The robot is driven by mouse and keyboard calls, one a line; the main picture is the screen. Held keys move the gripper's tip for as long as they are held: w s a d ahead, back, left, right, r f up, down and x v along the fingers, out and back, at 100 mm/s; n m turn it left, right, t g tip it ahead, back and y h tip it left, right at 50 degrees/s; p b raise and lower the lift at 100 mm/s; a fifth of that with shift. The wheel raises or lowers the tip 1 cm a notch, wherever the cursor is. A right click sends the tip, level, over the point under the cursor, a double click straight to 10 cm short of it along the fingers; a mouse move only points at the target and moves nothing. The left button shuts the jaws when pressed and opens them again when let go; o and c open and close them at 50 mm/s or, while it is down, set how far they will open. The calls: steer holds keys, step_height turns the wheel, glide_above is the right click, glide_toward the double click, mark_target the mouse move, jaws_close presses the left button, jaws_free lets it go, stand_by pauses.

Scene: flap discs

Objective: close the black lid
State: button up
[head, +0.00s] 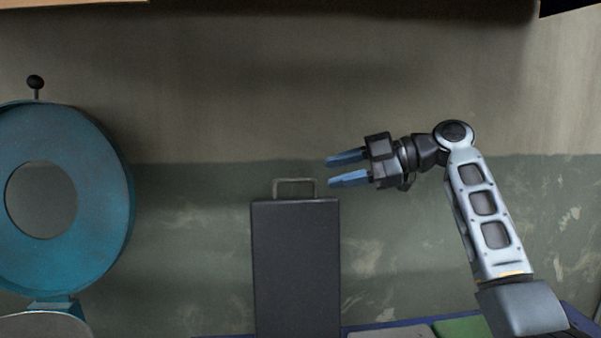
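A black lid (296,268) stands upright, its flat face toward me, in the lower middle of the head view. A grey metal handle (295,181) sticks up from its top edge. The lid's bottom edge and what it is joined to are below the frame. My gripper (338,169) is just above and to the right of the lid's top right corner, pointing left. Its two blue fingers are apart with nothing between them. I cannot tell how far in depth it is from the handle.
A round teal cover (100,205) with a black knob (35,82) stands at the left. At the bottom right are a blue edge, a grey piece (405,332) and a green piece (463,328), partly cut off. A plain two-tone wall (200,110) is behind.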

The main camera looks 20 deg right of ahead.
mark_target(304, 178)
steer(key=shift+w+a, duration=0.1)
steer(key=shift+w, duration=0.15)
steer(key=shift+w+a, duration=0.15)
steer(key=shift+a, duration=0.15)
steer(key=shift+p+x, duration=1.05)
steer(key=shift+x, duration=2.35)
steer(key=shift+f, duration=0.1)
jaws_close()
